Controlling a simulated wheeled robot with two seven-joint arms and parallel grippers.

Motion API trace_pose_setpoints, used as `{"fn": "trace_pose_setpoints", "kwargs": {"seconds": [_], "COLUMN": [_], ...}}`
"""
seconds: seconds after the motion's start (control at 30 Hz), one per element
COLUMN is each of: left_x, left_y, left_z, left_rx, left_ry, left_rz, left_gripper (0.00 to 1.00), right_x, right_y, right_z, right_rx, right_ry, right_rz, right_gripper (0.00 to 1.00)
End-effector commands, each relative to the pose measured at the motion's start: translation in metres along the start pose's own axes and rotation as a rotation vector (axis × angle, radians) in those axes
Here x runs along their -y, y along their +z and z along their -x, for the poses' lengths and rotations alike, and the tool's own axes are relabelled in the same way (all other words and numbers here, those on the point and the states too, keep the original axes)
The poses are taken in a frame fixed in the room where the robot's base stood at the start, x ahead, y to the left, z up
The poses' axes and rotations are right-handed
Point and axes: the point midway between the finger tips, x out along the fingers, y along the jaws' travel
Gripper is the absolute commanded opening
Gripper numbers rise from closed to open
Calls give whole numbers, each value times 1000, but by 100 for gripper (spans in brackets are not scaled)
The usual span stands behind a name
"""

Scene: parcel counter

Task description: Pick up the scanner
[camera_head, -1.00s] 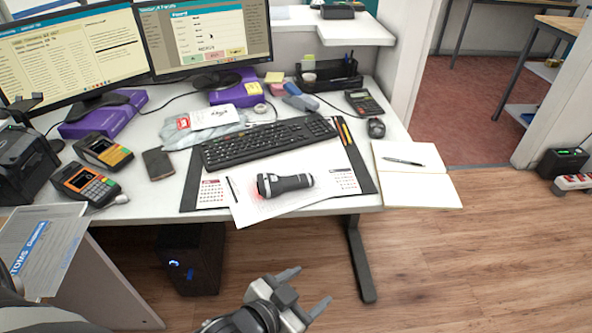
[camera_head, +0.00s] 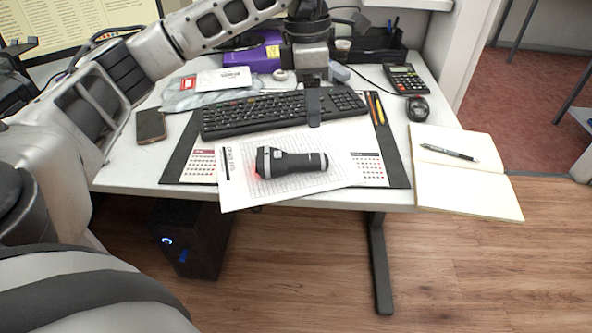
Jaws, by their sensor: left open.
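The scanner (camera_head: 292,161) is black and grey and lies on its side on a printed white sheet (camera_head: 238,190) near the desk's front edge. Its wide head points left, with a red glow on the paper there. My left gripper (camera_head: 313,108) points down above the keyboard, behind the scanner in the picture, and is empty. It is open, though only one finger shows clearly from this angle. It is apart from the scanner. My right gripper is not in view.
A black keyboard (camera_head: 235,118) lies behind the scanner. A phone (camera_head: 151,126) is at left, and a mouse (camera_head: 418,109), calculator (camera_head: 405,79) and open notebook (camera_head: 465,190) with a pen are at right. The desk's front edge is close to the scanner.

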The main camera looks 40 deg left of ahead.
Motion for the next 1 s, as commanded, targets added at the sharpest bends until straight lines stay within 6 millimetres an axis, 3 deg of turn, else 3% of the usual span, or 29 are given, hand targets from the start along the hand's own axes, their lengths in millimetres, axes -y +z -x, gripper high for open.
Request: {"fn": "trace_pose_setpoints", "kwargs": {"seconds": [0.03,0.17,0.6,0.87,1.0], "left_x": [-9,-18,-24,-26,-28], "left_y": [-11,-24,-30,-29,-27], "left_z": [2,2,-82,-100,-122], "left_rx": [-32,-77,-78,-75,-76], "left_ry": [38,74,71,73,70], "left_rz": [19,41,39,39,39], "left_gripper": [64,64,64,64,64], "right_x": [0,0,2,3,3], "right_y": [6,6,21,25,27], "right_z": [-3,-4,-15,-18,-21], "right_rx": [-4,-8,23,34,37], "right_ry": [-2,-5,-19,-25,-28], "right_rz": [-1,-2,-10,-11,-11], "right_gripper": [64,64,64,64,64]}}
